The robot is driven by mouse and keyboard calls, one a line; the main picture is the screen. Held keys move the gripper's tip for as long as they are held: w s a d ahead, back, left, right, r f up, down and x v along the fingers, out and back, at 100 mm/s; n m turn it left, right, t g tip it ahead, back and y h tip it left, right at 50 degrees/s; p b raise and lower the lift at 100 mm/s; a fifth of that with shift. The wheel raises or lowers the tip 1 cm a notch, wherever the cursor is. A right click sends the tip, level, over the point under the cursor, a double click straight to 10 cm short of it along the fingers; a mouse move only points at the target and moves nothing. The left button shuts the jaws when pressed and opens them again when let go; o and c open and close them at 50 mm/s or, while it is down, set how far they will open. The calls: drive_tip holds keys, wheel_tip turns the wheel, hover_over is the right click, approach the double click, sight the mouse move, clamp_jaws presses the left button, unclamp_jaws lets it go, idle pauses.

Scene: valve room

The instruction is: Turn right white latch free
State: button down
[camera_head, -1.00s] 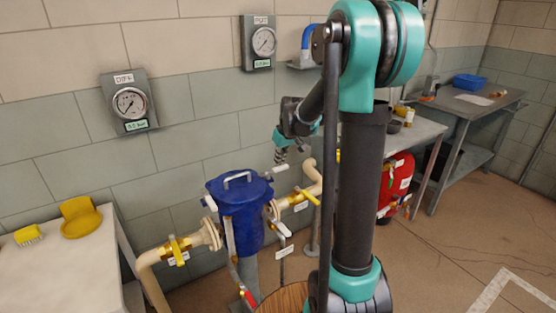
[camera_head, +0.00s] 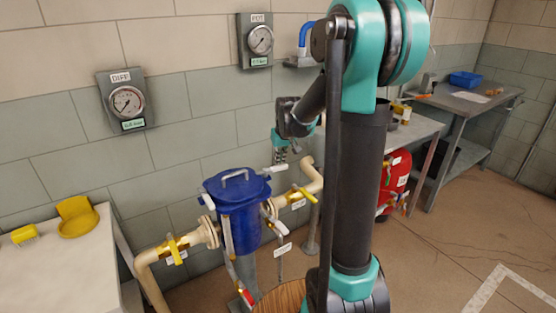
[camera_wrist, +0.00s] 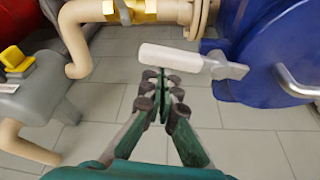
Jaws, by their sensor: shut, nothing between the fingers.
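The right white latch (camera_head: 279,168) sticks out from the right side of the blue vessel's lid (camera_head: 238,184). In the wrist view its white handle (camera_wrist: 170,57) points left from a grey-white bracket beside the blue vessel (camera_wrist: 285,55). My gripper (camera_head: 281,159) is right above or beside the latch in the head view. In the wrist view my gripper (camera_wrist: 163,80) has its fingertips together, empty, just below the handle's image. I cannot tell whether they touch it. Another white latch (camera_head: 207,200) is on the lid's left side.
Beige pipes with yellow-handled valves (camera_head: 303,194) join the vessel on both sides. A red tank (camera_head: 396,180) stands to the right, partly behind my arm. A table (camera_head: 60,260) with yellow items is at left. Gauges (camera_head: 127,101) hang on the wall. Floor at right is open.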

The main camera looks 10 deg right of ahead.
sight(280, 170)
drive_tip(key=s+m, duration=0.1)
drive_tip(key=m+h, duration=0.1)
drive_tip(key=m, duration=0.1)
drive_tip(key=s+m, duration=0.1)
drive_tip(key=shift+s+d, duration=0.25)
drive_tip(key=shift+s, duration=0.05)
drive_tip(key=s+m, duration=0.1)
drive_tip(key=m, duration=0.1)
drive_tip(key=s+m+h, duration=0.1)
drive_tip(key=m, duration=0.1)
drive_tip(key=shift+a+g+h, duration=0.15)
drive_tip(key=shift+g+h, duration=0.15)
drive_tip(key=s+m, duration=0.1)
drive_tip(key=m, duration=0.1)
drive_tip(key=s+a+m+g+h, duration=0.1)
drive_tip(key=m, duration=0.1)
drive_tip(key=shift+s, duration=0.15)
drive_tip(key=shift+s+a+m, duration=0.2)
drive_tip(key=shift+m, duration=0.2)
drive_tip(key=shift+s+a, duration=0.4)
drive_tip(key=shift+a, duration=0.05)
drive_tip(key=shift+s+a, duration=0.1)
drive_tip(key=shift+a, duration=0.05)
